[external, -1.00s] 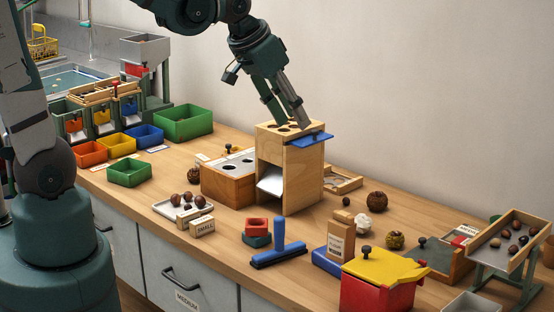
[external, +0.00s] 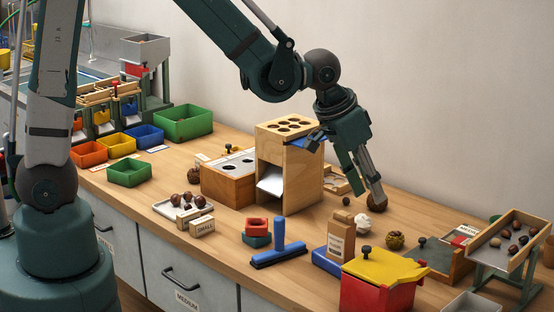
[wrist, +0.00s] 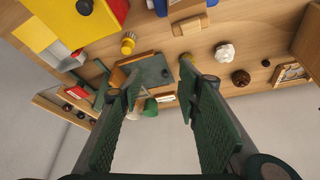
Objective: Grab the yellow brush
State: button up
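I cannot make out a clear yellow brush in either view. A small yellow patch (wrist: 186,57) shows beside the right fingertip in the wrist view, mostly hidden, and I cannot tell what it is. A round yellowish object (wrist: 128,43) lies on the table in the wrist view; in the external view it looks like an olive-yellow ball (external: 395,240). My gripper (external: 366,190) is low over the table, right of the wooden box, with its fingers pointing down. In the wrist view its fingers (wrist: 158,82) are apart with nothing seen held between them.
The wooden box with holes (external: 290,124) stands left of my gripper. A brown burr (wrist: 240,77) and a white lump (wrist: 224,52) lie near it. A cardboard pack (external: 341,240), a red bin with a yellow lid (external: 385,267) and a blue T-shaped tool (external: 279,246) stand in front.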

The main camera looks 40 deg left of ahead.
jog(key=d+f+m+b, duration=0.1)
jog(key=d+f, duration=0.8)
jog(key=shift+w+f+g, duration=0.15)
jog(key=shift+f+g, duration=0.15)
jog(key=shift+d, duration=0.1)
jog(key=shift+b+x, duration=0.4)
jog(key=shift+x, duration=0.9)
jog(key=shift+f, duration=0.15)
jog(key=shift+b+x, duration=0.8)
jog(key=shift+x, duration=1.7)
jog(key=shift+w, duration=0.1)
jog(key=shift+c, duration=0.7)
jog(key=c, duration=0.7)
